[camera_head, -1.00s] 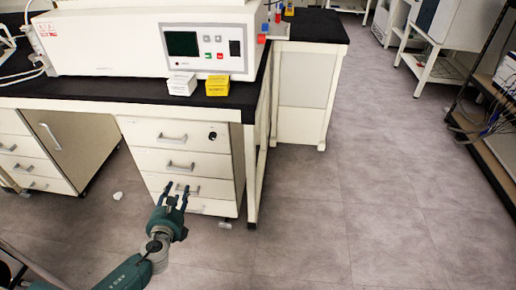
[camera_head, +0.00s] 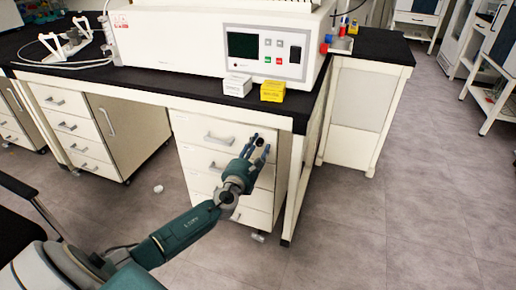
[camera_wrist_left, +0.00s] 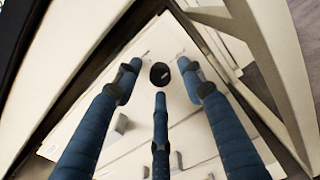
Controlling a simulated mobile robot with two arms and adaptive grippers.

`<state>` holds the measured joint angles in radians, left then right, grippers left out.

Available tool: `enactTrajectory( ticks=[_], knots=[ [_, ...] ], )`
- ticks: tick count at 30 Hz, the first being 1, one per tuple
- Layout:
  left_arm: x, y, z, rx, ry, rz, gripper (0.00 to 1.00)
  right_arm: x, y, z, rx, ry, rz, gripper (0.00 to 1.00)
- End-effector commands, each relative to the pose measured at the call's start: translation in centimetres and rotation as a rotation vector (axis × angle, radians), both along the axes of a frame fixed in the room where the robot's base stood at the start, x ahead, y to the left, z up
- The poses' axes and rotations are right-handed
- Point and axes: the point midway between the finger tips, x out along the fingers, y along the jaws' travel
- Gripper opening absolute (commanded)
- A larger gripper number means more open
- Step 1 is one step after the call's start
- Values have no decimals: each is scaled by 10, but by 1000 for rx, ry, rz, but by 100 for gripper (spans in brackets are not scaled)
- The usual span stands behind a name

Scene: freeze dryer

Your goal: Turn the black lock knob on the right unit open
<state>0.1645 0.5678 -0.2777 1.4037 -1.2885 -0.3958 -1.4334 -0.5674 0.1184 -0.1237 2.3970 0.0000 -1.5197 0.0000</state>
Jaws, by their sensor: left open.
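The right drawer unit (camera_head: 188,129) is white with several drawers and stands under the bench. Its black lock knob (camera_wrist_left: 160,73) shows in the wrist view as a round black disc with a small light mark, on the top drawer's front. My left gripper (camera_head: 259,149) has blue fingers and is at the unit's upper right, in front of the knob. In the wrist view the left gripper (camera_wrist_left: 162,88) is open, with its fingers spread around the knob's position. A gap to the knob seems to remain, and contact cannot be made out. My right gripper is not in view.
The black bench top (camera_head: 150,83) overhangs the unit. On it are a white machine (camera_head: 180,40), a white box (camera_head: 237,86) and a yellow box (camera_head: 272,91). A bench leg (camera_head: 294,190) stands just right of the unit. The floor to the right is clear.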

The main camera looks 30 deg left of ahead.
Motion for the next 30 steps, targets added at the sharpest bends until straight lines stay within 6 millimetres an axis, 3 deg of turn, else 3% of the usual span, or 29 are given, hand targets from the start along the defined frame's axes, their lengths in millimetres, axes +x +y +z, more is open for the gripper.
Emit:
enactTrajectory(
  ticks=[11, 17, 30],
  knots=[
    [6, 1, 0, -1, 1, 0, 40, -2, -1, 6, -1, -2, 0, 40],
    [6, 1, 0, -1, 1, 0, 0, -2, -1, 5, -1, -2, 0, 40],
    [6, 1, -2, -69, -16, 0, 0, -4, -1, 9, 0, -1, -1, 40]
  ],
)
